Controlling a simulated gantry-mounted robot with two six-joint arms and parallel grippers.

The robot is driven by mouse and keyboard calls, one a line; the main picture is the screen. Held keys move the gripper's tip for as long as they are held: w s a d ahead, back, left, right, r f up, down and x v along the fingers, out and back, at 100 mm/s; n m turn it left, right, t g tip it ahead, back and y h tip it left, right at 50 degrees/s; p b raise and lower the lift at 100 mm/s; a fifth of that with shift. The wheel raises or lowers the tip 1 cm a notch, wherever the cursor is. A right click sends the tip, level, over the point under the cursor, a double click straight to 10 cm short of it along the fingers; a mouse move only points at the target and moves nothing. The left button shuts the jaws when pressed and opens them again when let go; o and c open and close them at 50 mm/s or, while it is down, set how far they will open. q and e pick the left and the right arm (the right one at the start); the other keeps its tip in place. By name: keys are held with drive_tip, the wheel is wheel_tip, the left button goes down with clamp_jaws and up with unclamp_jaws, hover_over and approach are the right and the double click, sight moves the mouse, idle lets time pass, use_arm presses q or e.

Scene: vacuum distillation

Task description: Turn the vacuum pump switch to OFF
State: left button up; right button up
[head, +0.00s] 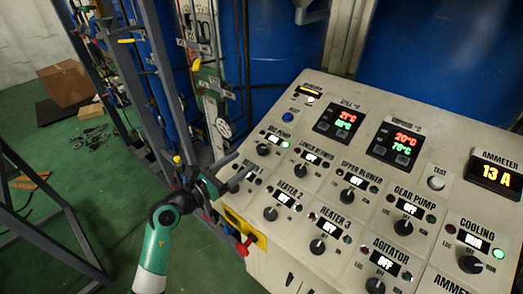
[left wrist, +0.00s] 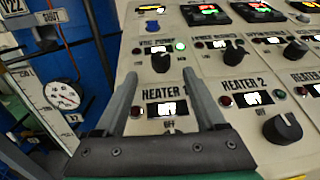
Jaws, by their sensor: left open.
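The vacuum pump switch is a black rotary knob (head: 263,150) at the upper left of the slanted control panel. In the left wrist view, the same knob (left wrist: 160,63) sits below its "VAC PUMP" label, and the green lamp (left wrist: 180,46) beside it is lit. The small display by the knob is too bright to read. My left gripper (head: 243,178) is at the panel's left edge, near the Heater 1 switch. Its two fingers (left wrist: 161,76) are open and apart, with nothing between them. They point toward the vacuum pump knob, which lies beyond their tips. My right gripper is not in view.
The Heater 1 display (left wrist: 167,108) lies between my fingers in the wrist view. The Heater 2 knob (left wrist: 282,128) and lower blower knob (left wrist: 233,53) are to the right. Pipes and a gauge (left wrist: 63,94) stand left of the panel.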

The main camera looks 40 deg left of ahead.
sight(260, 149)
use_arm(q)
drive_tip(key=w+b, duration=0.1)
drive_tip(key=w, duration=0.8)
drive_tip(key=shift+w+d+b, duration=0.15)
drive_tip(key=shift+d+b, duration=0.05)
drive_tip(key=shift+b, duration=0.15)
clamp_jaws()
